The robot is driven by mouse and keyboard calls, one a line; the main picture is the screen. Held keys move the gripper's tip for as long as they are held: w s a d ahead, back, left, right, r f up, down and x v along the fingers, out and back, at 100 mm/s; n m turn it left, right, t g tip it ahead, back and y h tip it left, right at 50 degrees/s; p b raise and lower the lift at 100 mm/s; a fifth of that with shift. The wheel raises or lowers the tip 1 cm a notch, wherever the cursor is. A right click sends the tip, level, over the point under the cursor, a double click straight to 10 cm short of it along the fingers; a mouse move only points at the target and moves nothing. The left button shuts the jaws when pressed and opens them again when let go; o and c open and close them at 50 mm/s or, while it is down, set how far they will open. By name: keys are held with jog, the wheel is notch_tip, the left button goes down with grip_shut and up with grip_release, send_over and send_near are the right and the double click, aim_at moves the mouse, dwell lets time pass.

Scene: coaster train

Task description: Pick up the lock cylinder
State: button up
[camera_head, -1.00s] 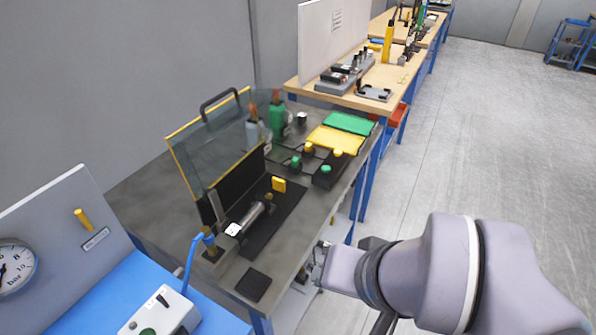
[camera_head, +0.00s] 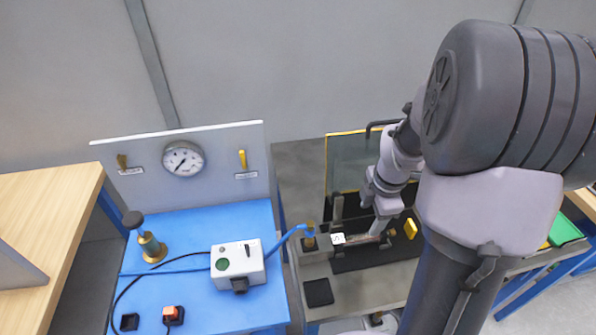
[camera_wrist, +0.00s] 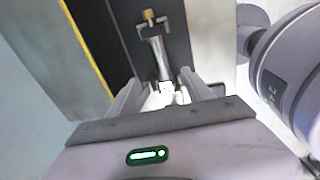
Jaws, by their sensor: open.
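The lock cylinder appears to be the silver metal cylinder (camera_head: 361,239) lying in the fixture on the grey bench, with a white patterned block (camera_head: 338,239) at its left end. In the wrist view the cylinder (camera_wrist: 159,58) runs away from me between dark panels, towards a brass-topped clamp (camera_wrist: 150,18). My gripper (camera_head: 380,229) is over the fixture at the cylinder and hides part of it. In the wrist view my gripper (camera_wrist: 163,92) is open and empty, with one finger on each side of the cylinder's near end. I cannot tell the height gap.
A clear guard with a yellow edge (camera_head: 347,160) stands behind the fixture. A yellow block (camera_head: 410,229) is close right of my gripper. A blue bench (camera_head: 190,295) with a white control box (camera_head: 238,264) and blue hose stands left. A dark pad (camera_head: 318,292) lies in front.

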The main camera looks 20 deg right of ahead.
jog(key=b, duration=0.3)
send_over(362, 236)
jog(key=shift+n, duration=0.3)
jog(key=f, duration=0.6)
jog(key=shift+s+a+f, duration=0.3)
jog(key=shift+s+f, duration=0.05)
jog(key=shift+f, duration=0.05)
jog(key=f, duration=0.2)
jog(key=f+b, duration=0.1)
jog(key=f, duration=0.2)
jog(key=shift+w+d+f+b, duration=0.25)
jog(key=shift+w+f+b, duration=0.1)
jog(key=shift+w+b, duration=0.05)
jog(key=shift+r, duration=0.1)
grip_shut()
